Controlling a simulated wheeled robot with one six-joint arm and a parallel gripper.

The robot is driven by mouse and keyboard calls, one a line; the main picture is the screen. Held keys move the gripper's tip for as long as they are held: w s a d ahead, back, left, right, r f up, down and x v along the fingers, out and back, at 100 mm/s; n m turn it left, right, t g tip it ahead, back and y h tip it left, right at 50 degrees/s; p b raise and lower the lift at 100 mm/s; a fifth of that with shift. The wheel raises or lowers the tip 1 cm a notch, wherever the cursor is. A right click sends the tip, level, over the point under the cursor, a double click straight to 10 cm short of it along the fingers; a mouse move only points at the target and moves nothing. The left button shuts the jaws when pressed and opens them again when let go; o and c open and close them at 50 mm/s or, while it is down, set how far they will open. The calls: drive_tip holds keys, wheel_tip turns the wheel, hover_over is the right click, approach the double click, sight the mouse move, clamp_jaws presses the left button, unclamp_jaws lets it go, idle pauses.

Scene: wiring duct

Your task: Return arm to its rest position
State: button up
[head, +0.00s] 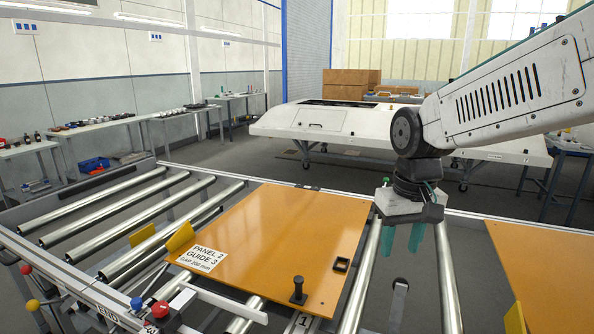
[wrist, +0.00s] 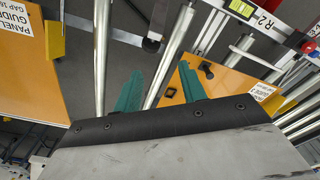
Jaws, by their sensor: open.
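My gripper (head: 402,238) hangs from my arm at the right of the head view, over the rollers just right of an orange panel. Its two teal fingers are apart with nothing between them. In the wrist view the fingers (wrist: 160,92) also show apart and empty. The orange panel (head: 285,235) lies flat on the roller conveyor and bears a label reading PANEL 2 GUIDE 3. A black knob (head: 298,291) and a small black square frame (head: 341,265) sit on the panel. The gripper appears clear of both.
A second orange panel (head: 548,262) lies at the right. Yellow guide blocks (head: 180,236) stand at the first panel's left edge. Bare rollers (head: 120,215) fill the left. A white machine body (head: 350,122) stands behind the conveyor. Side tables (head: 100,122) line the left wall.

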drive_tip(key=s+d+m, duration=0.1)
drive_tip(key=s+d, duration=0.2)
drive_tip(key=s, duration=0.7)
drive_tip(key=s+d+m, duration=0.1)
drive_tip(key=s+d, duration=0.3)
drive_tip(key=s, duration=0.7)
drive_tip(key=shift+s+d, duration=0.15)
drive_tip(key=shift+d, duration=0.15)
drive_tip(key=shift+t, duration=0.3)
